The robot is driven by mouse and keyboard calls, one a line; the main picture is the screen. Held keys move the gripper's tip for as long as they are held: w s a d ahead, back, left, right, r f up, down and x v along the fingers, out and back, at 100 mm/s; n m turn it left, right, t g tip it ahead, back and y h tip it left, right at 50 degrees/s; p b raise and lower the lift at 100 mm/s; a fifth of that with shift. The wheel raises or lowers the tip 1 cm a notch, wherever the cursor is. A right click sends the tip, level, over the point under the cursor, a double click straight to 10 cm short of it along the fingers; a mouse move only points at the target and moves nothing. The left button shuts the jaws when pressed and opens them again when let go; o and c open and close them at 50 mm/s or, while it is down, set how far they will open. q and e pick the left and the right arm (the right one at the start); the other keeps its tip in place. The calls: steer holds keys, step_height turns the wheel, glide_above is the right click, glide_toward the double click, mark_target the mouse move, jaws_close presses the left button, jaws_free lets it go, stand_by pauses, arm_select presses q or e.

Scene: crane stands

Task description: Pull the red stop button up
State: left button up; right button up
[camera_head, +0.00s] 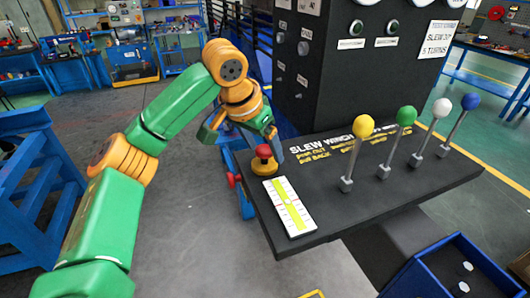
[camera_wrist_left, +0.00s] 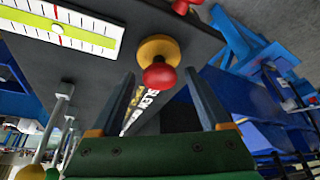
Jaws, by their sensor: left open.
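The red stop button (camera_head: 263,151) stands on a round yellow base (camera_head: 264,167) at the left end of the black control panel (camera_head: 330,208). My left gripper (camera_head: 273,142) is open and empty, just behind and beside the button in the head view. In the left wrist view the red button (camera_wrist_left: 159,77) appears between the two fingertips (camera_wrist_left: 160,74), with its yellow base (camera_wrist_left: 158,48) beyond. I see no finger contact; the exact depth gap is hard to tell. My right gripper is not in view.
A white and yellow-green level gauge (camera_head: 289,206) lies beside the button. Levers with yellow (camera_head: 363,126), green (camera_head: 406,116), white (camera_head: 441,108) and blue (camera_head: 470,101) knobs stand to the right. A red knob (camera_head: 233,180) sticks out from the panel's left side. A black cabinet (camera_head: 345,80) rises behind.

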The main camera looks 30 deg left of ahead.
mark_target(263, 148)
arm_select(q)
step_height(263, 148, up, 3)
steer(key=shift+p, duration=1.2)
steer(key=shift+r+b, duration=0.3)
steer(key=shift+r, duration=1.75)
